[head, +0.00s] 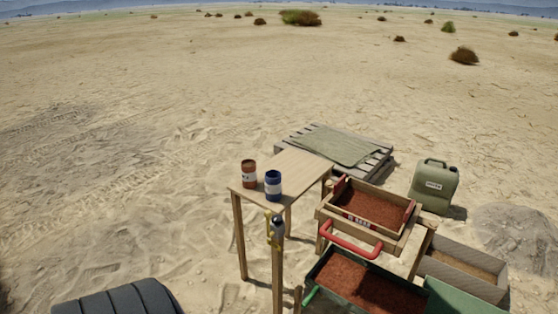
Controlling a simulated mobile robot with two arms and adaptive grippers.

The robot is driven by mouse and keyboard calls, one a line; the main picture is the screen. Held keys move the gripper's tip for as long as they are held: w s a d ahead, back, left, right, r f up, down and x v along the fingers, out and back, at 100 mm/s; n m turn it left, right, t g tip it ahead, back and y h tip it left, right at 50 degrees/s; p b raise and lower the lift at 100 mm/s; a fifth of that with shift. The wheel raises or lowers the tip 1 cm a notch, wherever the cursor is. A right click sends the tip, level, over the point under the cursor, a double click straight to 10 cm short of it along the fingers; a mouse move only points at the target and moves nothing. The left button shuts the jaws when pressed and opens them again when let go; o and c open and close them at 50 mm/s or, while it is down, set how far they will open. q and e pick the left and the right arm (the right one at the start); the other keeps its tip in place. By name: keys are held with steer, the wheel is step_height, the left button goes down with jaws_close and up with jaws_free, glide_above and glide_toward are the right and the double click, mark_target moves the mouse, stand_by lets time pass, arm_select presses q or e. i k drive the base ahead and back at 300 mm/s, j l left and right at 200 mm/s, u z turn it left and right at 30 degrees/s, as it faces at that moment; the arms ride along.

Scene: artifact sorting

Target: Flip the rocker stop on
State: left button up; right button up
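A wooden rocker sieve with a rim (383,238) stands right of centre in the head view, filled with reddish soil. A red bar handle (350,245) runs along its near side. A small red piece (340,187) stands up at its far left corner. A small marked strip (357,219) sits on the near side of the inner box. I cannot tell for sure which part is the rocker stop, or how it is set. Neither gripper is in view.
A wooden table (293,170) left of the sieve holds a red can (249,174) and a blue can (273,185). Open sand lies left.

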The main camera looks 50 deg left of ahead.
mark_target(267, 214)
steer(key=u, duration=1.55)
